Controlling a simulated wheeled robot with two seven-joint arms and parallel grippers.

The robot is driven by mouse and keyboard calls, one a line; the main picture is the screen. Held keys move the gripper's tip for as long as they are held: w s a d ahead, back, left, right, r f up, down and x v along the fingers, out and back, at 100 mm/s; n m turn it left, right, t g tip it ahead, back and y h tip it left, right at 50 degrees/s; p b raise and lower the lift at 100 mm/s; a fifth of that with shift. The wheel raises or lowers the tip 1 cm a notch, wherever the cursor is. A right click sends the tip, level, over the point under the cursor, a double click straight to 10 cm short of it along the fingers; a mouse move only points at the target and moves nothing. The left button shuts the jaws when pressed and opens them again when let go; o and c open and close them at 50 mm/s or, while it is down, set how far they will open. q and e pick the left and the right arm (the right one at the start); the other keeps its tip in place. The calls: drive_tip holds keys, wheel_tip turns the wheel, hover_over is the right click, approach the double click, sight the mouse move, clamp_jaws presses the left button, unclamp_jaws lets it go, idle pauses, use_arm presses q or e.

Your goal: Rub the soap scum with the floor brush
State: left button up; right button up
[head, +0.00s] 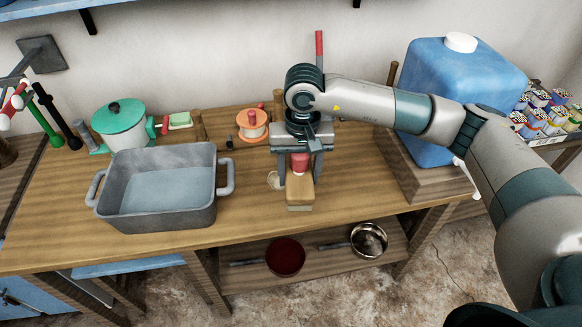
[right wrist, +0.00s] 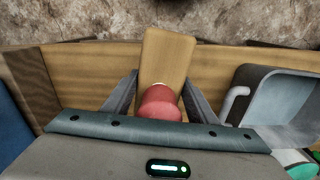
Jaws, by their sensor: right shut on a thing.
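The floor brush has a pale wooden head (head: 300,196) and a red shaft, with a red handle end (head: 319,45) rising behind my wrist. My right gripper (head: 300,165) is shut on the red shaft just above the head. In the right wrist view, the brush head (right wrist: 168,60) points away between the fingers. The head is at the wooden counter near its front edge; I cannot tell whether it touches the top. A small pale round patch (head: 274,180), possibly the soap scum, shows on the counter just left of the head. My left gripper is not in view.
A grey tub (head: 160,215) stands left of the brush, with a green-lidded pot (head: 122,125) behind it. An orange round item (head: 252,125) is behind the gripper. A blue container (head: 450,85) stands at right. Pans lie on the lower shelf (head: 320,262).

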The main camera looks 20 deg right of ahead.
drive_tip(key=w+f+m, duration=0.1)
drive_tip(key=w, duration=0.1)
drive_tip(key=w+f, duration=0.2)
drive_tip(key=w+f+m, duration=0.1)
drive_tip(key=w, duration=0.1)
drive_tip(key=shift+f+m, duration=0.3)
drive_tip(key=shift+f, duration=0.05)
drive_tip(key=shift+f, duration=0.1)
